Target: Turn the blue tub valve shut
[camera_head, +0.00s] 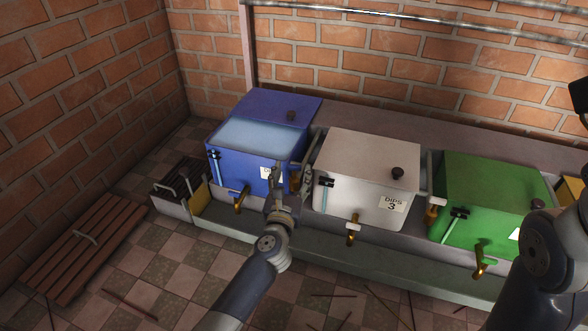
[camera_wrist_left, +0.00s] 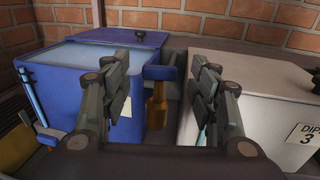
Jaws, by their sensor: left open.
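The blue tub (camera_head: 236,170) stands at the left end of the row, with its blue lid (camera_head: 275,105) pushed back and a pale surface showing inside. In the left wrist view the blue tub (camera_wrist_left: 100,50) is on the left. A brass valve (camera_wrist_left: 157,108) with a blue handle (camera_wrist_left: 160,73) stands in the gap beside it. My left gripper (camera_head: 291,178) is open at this gap. In the left wrist view its fingers (camera_wrist_left: 160,88) are on either side of the valve, seemingly apart from it.
A white tub (camera_head: 365,170) stands close on the right of the gap, then a green tub (camera_head: 490,190). Brass spouts (camera_head: 352,232) stick out in front. A wooden slatted board (camera_head: 75,245) lies on the tiled floor. My right arm is at the lower right.

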